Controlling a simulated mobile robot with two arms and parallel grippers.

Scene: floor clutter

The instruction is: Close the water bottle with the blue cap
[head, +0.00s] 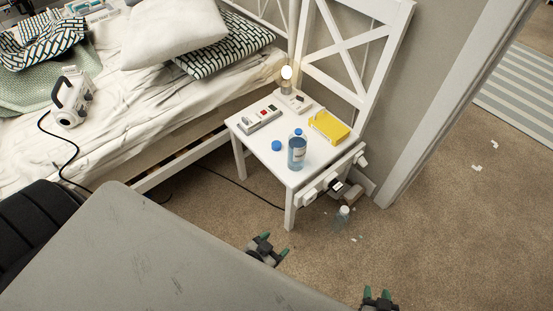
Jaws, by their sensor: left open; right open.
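A clear bluish water bottle (297,154) with a pale label stands upright near the front of the white chair's seat. Its top looks blue, but I cannot tell whether that is a cap or the bare neck. A round blue cap (276,146) lies on the seat just left of the bottle, apart from it. My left gripper (275,245), with green fingertips, is open and empty above the floor, in front of and below the seat. My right gripper (376,293) is open and empty at the bottom edge, right of the left one.
The white chair (253,120) also holds a grey device (260,118), a lit lamp (287,74) and a yellow box (329,127). A small bottle (343,212) and scraps lie on the carpet right of the chair. The bed (100,130) stands left. Carpet at right is mostly clear.

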